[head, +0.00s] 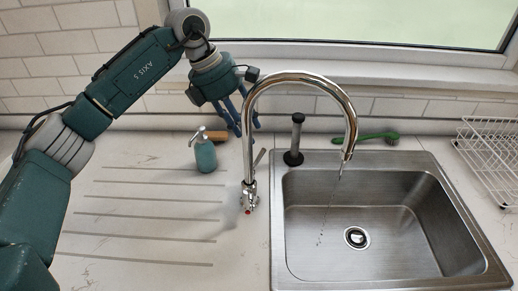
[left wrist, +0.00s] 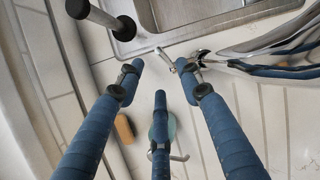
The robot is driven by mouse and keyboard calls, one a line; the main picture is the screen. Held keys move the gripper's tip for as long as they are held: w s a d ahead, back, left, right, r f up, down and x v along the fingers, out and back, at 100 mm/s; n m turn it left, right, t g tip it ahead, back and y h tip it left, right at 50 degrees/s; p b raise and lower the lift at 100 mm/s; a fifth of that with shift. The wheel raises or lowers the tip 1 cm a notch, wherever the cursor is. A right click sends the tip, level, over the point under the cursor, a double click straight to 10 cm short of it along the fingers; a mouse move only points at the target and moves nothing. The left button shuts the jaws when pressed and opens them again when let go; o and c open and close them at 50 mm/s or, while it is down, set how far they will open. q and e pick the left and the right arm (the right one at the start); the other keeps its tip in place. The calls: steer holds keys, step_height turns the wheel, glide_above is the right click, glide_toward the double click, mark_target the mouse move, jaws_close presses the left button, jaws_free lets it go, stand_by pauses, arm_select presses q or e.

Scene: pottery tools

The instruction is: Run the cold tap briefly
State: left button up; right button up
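The chrome tap (head: 247,150) stands left of the sink, its high spout arching over the basin. A slim lever (head: 259,160) sticks up from the far side of its base; a red-marked part (head: 248,211) faces the front. A thin, broken trickle of water (head: 331,200) seems to fall from the spout. My left gripper (head: 240,122) is open behind the tap, its blue fingers spread and pointing down. In the left wrist view, the lever (left wrist: 165,60) shows between the spread fingertips (left wrist: 160,80), with no clear contact. My right gripper is not in view.
The steel sink (head: 283,230) fills the right, with a dish rack (head: 490,150) beyond it. A teal soap bottle (head: 205,155) and a brown-wood item (head: 217,136) sit left of the tap. The grooved drainer is clear.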

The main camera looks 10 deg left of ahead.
mark_target(261, 153)
arm_select(q)
steer(key=p+x, duration=0.2)
steer(key=x, duration=0.6)
steer(key=shift+d+f, duration=0.15)
steer(key=shift+f, duration=0.1)
steer(key=shift+p+x, duration=0.35)
steer(key=shift+x, duration=0.45)
jaws_close()
